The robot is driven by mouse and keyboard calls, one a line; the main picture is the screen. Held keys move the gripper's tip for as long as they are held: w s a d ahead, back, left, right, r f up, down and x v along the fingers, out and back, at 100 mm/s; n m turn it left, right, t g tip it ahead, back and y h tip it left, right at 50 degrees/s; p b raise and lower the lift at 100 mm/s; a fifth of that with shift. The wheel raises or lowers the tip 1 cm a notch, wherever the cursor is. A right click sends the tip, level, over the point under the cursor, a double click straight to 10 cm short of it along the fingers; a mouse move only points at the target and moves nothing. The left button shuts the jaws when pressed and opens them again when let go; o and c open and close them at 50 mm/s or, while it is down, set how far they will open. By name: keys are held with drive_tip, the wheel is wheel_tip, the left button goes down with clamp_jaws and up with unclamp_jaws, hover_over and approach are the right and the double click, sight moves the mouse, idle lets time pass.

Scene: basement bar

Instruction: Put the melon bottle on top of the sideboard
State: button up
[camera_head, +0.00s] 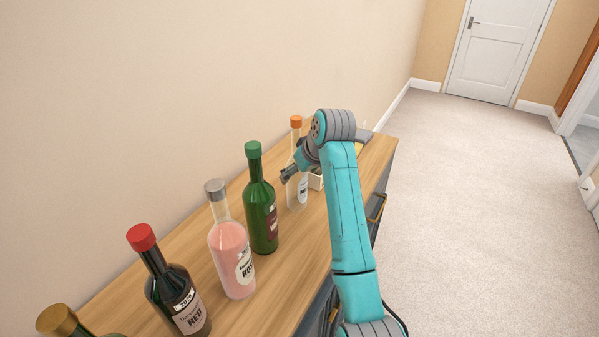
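The wooden-topped sideboard (285,285) runs along the wall, with dark drawer fronts and brass handles. A clear bottle with an orange cap (293,193) stands on it towards the far end. No label reading melon is legible, so I cannot tell whether this is the melon bottle. My gripper (287,175) is in front of this bottle's upper body and partly hides it. I cannot tell whether it touches the bottle or whether its fingers are open or shut. My turquoise arm hides part of the sideboard's far end.
A green wine bottle (262,215), a pink rosé bottle (232,258), a dark red-capped bottle (172,290) and a gold-capped bottle (62,321) line the sideboard. A small pale box (316,181) stands behind my arm. Carpeted floor (470,220) to the right is clear.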

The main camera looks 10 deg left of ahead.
drive_tip(key=v, duration=1.2)
drive_tip(key=shift+s+r, duration=0.1)
